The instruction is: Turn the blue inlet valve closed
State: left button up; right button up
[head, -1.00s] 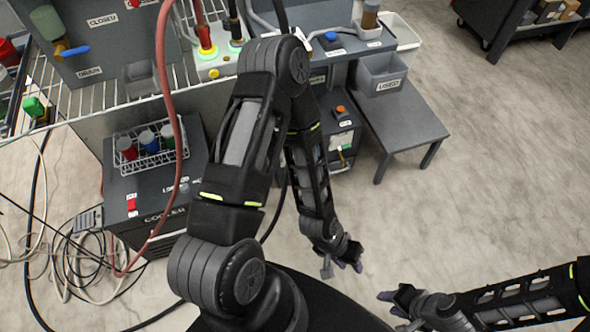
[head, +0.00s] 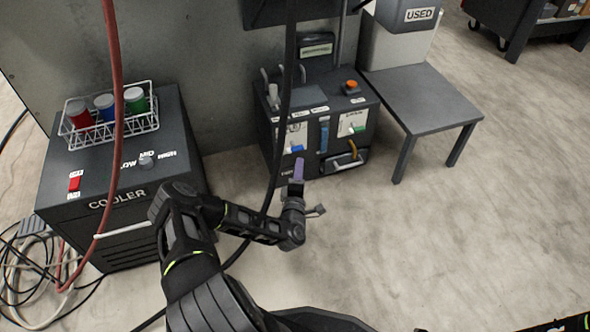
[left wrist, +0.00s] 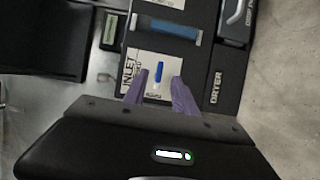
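The blue inlet valve (head: 297,149) is a small blue lever on a white plate, low on the front of the dark dryer (head: 318,100). In the left wrist view, the lever (left wrist: 158,70) stands nearly upright in the picture beside the printed word INLET. My left gripper (head: 298,168) is just in front of and below the valve in the head view. In the left wrist view, its two purple fingers (left wrist: 160,77) are spread apart with the lever showing between their tips. I cannot tell whether they touch it. My right gripper is out of view.
A second white valve plate (head: 352,122) and a yellow hose (head: 353,150) are on the dryer's right side. The cooler (head: 120,175) with a wire rack of cups (head: 108,118) stands left. A red hose (head: 115,150) and a black cable hang in front. A low table (head: 420,97) stands right.

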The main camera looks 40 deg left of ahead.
aim_at(294, 147)
pick_arm(q)
jog(key=shift+s+a+f+n+y, duration=0.1)
jog(key=shift+s+a+n+y, duration=0.15)
jog(key=shift+a, duration=0.2)
jog(key=shift+s+a+f+n+y, duration=0.15)
jog(key=shift+a+y, duration=0.1)
jog(key=shift+a, duration=0.2)
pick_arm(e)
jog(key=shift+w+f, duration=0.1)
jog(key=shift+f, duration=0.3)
pick_arm(q)
jog(key=shift+w, duration=0.15)
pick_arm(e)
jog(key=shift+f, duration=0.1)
